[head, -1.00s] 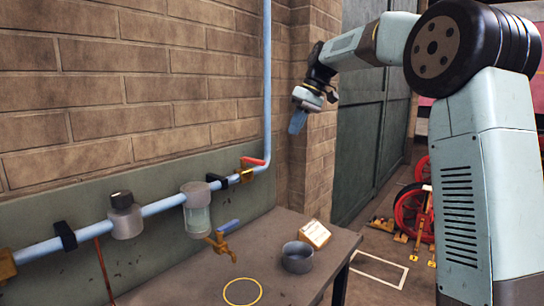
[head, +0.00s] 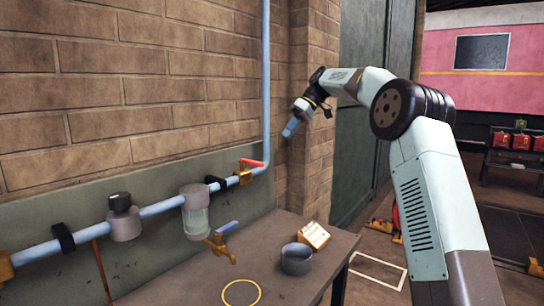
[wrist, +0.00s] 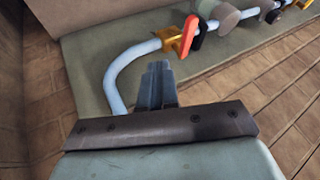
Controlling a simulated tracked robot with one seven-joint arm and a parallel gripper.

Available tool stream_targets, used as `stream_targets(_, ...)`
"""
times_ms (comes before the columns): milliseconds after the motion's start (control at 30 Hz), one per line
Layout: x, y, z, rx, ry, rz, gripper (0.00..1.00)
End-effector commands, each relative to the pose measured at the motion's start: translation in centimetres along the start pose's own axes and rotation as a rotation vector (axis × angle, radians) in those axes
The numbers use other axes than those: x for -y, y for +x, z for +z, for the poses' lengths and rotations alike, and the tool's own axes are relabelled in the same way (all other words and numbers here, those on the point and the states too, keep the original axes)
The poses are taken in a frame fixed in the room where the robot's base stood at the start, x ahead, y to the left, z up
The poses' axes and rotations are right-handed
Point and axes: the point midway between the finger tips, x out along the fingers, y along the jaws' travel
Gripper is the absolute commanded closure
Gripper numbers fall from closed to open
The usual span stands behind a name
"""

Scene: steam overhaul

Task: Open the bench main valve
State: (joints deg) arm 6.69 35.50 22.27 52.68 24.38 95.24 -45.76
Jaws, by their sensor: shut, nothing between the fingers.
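The bench main valve appears to be the brass valve with a red lever (head: 251,163) on the blue pipe, at the right end of the horizontal run. Its lever lies roughly along the horizontal pipe in the head view. In the wrist view the red lever (wrist: 188,36) shows beyond my fingers, beside the brass body (wrist: 172,38). My gripper (head: 288,131) is up and to the right of the valve, apart from it, with its blue fingers pointing down and left. In the wrist view the fingers (wrist: 157,80) are together and hold nothing.
The blue pipe (head: 160,208) runs along the wall with a sight glass (head: 196,212). A brass tap with a blue lever (head: 220,242) sits lower. A grey cup (head: 297,258), a small card block (head: 315,235) and a yellow ring (head: 241,292) are on the bench (head: 190,275).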

Motion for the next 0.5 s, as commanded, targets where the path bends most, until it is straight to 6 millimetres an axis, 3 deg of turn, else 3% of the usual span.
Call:
stream_targets(167,0.1,1.0,0.0,0.002,0.001,-0.001,1.00)
stream_targets(500,0.0,6.6,0.1,0.003,0.001,-0.002,1.00)
